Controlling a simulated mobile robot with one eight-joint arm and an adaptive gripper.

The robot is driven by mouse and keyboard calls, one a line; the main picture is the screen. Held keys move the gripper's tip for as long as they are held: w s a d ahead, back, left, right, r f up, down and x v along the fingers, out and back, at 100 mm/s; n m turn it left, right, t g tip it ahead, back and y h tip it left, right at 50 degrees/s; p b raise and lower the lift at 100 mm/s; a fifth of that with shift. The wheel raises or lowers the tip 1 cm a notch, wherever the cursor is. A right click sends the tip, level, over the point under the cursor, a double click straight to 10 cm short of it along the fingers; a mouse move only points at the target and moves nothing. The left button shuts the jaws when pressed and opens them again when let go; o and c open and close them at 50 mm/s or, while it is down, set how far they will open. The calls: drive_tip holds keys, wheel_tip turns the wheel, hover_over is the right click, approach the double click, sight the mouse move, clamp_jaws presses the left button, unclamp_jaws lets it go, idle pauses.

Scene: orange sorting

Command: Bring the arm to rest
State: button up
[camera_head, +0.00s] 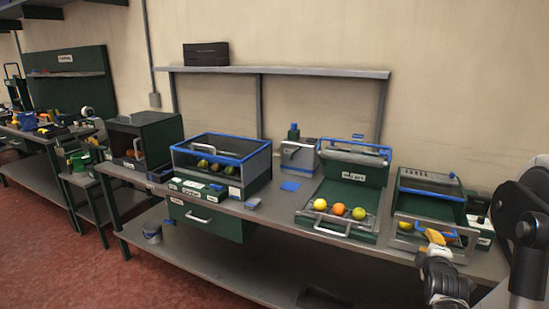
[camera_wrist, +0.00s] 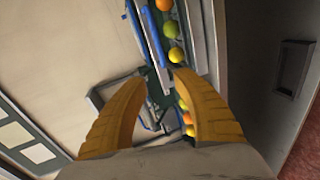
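My gripper (camera_head: 435,238) is over the front of the right-hand green bin (camera_head: 432,208) on the bench. In the wrist view my gripper (camera_wrist: 160,76) has its two yellow fingers spread apart, with no fruit held between them. A yellow fruit (camera_head: 405,224) lies at the front of this bin, left of the fingers; my gripper hides part of the bin's front. My arm reaches in from the right edge of the head view.
Left of it, a sloped green tray (camera_head: 330,190) holds a yellow (camera_head: 320,204), an orange (camera_head: 339,209) and a yellow-green fruit (camera_head: 359,213) at its front. A blue-rimmed clear box (camera_head: 222,150) with fruit stands further left. A wall shelf (camera_head: 280,71) runs behind the bench.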

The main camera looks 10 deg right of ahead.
drive_tip(key=s+a+r+m+g+y, duration=0.1)
drive_tip(key=a+r+m, duration=0.1)
drive_tip(key=a, duration=0.4)
drive_tip(key=s+a+r+m+y, duration=0.1)
drive_tip(key=a+r+y, duration=0.15)
drive_tip(key=a, duration=0.35)
drive_tip(key=s+a+m+g+y, duration=0.3)
drive_tip(key=s+a+m+g, duration=0.2)
drive_tip(key=s+a, duration=1.5)
drive_tip(key=s+m, duration=0.2)
drive_tip(key=m, duration=0.1)
drive_tip(key=shift+s+a+r+y, duration=0.2)
drive_tip(key=shift+y, duration=0.15)
